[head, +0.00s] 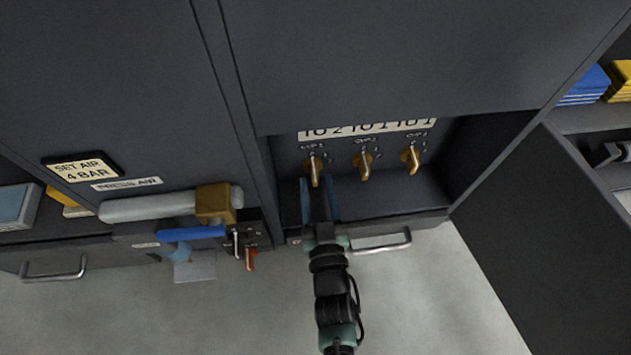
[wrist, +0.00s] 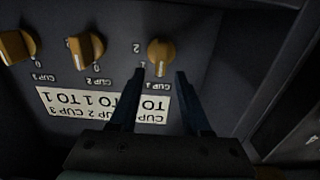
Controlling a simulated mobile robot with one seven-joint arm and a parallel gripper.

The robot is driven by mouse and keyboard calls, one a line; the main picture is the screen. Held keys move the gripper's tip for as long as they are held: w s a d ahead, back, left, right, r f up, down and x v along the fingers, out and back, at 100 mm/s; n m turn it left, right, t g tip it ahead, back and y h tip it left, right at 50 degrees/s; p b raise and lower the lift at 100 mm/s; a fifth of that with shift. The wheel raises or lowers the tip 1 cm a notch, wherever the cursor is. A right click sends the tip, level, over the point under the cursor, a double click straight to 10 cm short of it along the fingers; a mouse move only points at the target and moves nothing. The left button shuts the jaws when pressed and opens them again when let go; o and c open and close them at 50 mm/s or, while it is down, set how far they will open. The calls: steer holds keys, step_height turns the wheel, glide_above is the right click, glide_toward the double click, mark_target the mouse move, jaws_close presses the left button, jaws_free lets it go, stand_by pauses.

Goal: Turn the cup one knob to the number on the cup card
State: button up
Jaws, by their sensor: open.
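The cup one knob (head: 314,171) is the leftmost of three brass knobs on a dark recessed panel. In the wrist view, turned upside down, it is the rightmost knob (wrist: 161,52). The number it points to cannot be read surely. My gripper (head: 316,188) reaches up to it; in the wrist view the open fingers (wrist: 160,76) lie on either side just short of it, with nothing between them. The cup card (head: 367,129) above the knobs reads "TO 2, TO 1, TO 1", its top line cut off. In the wrist view a finger partly covers the card (wrist: 90,104).
The cup 2 knob (head: 363,164) and cup 3 knob (head: 410,159) stand to the right. A drawer handle (head: 383,243) is below. An open door (head: 530,240) bounds the right. A grey cylinder (head: 150,207) and a "SET AIR 4 BAR" card (head: 82,171) are left.

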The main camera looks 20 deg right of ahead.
mark_target(314, 172)
steer(key=shift+b+x, duration=0.3)
steer(key=shift+x, duration=0.9)
jaws_close()
